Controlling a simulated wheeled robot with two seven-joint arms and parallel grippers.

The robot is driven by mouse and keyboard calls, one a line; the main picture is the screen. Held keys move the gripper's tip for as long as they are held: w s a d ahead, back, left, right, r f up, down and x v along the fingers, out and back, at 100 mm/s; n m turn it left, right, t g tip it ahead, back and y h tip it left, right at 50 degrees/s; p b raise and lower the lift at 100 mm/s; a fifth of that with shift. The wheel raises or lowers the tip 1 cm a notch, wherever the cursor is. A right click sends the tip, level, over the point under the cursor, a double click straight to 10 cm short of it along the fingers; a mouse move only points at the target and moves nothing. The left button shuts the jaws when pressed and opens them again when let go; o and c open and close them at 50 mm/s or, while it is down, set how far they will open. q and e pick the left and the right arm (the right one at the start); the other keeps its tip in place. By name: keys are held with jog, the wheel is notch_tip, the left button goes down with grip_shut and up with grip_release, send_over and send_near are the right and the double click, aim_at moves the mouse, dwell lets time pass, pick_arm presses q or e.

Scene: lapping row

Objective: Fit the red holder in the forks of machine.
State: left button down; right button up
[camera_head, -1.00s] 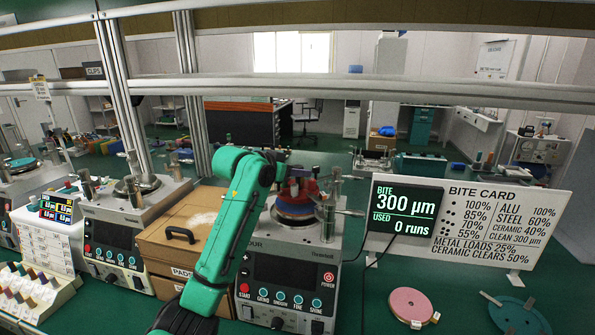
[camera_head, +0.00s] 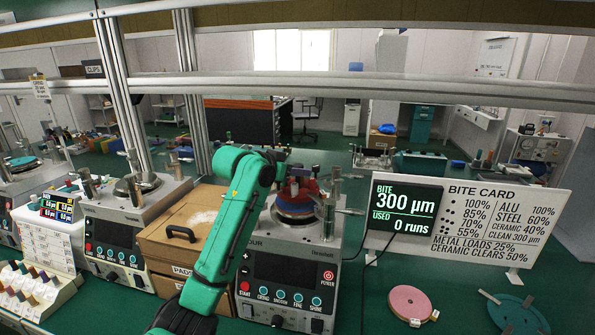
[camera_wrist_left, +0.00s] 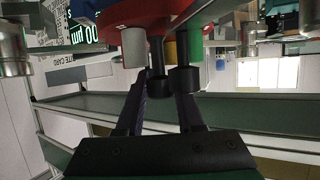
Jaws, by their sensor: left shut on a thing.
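The red holder (camera_head: 309,188) shows behind my left gripper (camera_head: 284,178), over the round blue and orange plate (camera_head: 296,210) on top of the middle machine (camera_head: 290,270). Two dark posts also show there, by the fingertips. My left gripper (camera_wrist_left: 160,95) is shut on the holder. The metal forks (camera_head: 328,205) stand at the right of the plate. I cannot tell whether the holder touches them, as my arm hides part of it.
A bite card sign (camera_head: 490,220) with a display reading 300 µm and 0 runs stands to the right. A brown pads box (camera_head: 185,225) and another machine (camera_head: 125,225) are to the left. A pink disc (camera_head: 410,304) and a green disc (camera_head: 520,315) lie at front right.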

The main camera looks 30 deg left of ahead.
aim_at(298, 179)
pick_arm(q)
jog(key=shift+r+p, duration=0.1)
jog(key=shift+p, duration=0.2)
jog(key=shift+f+b, duration=0.7)
jog(key=shift+f, duration=0.45)
jog(key=shift+c, duration=2.3)
grip_release()
jog(key=shift+s, duration=0.1)
jog(key=shift+s, duration=0.1)
